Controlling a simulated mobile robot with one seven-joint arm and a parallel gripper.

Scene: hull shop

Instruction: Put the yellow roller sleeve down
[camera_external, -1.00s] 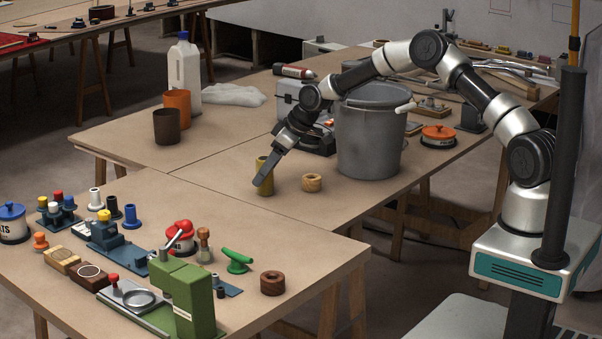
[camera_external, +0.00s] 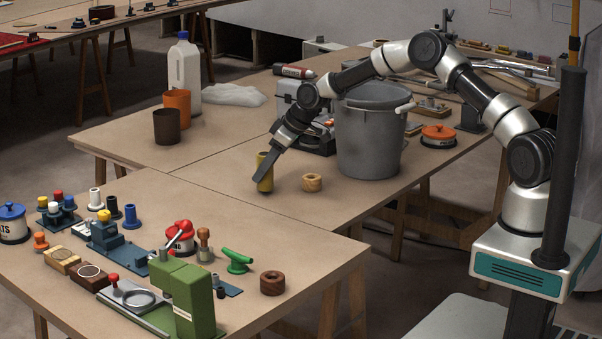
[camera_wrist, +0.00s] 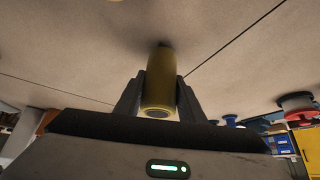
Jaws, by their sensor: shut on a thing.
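The yellow roller sleeve (camera_external: 265,174) is a short olive-yellow tube, held close to upright over the brown tabletop at the front of the back table. My gripper (camera_external: 258,178) reaches down to it from the upper right and is shut on it. In the wrist view the sleeve (camera_wrist: 158,82) sits between my two dark fingers (camera_wrist: 157,97), one on each side. Its far end lies close to the tabletop with a dark shadow there; whether it touches is hard to tell.
A brown cup (camera_external: 167,127) and an orange cup (camera_external: 177,104) are at the back left. The tabletop left of the sleeve is clear. Several tools crowd the front table (camera_external: 150,190).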

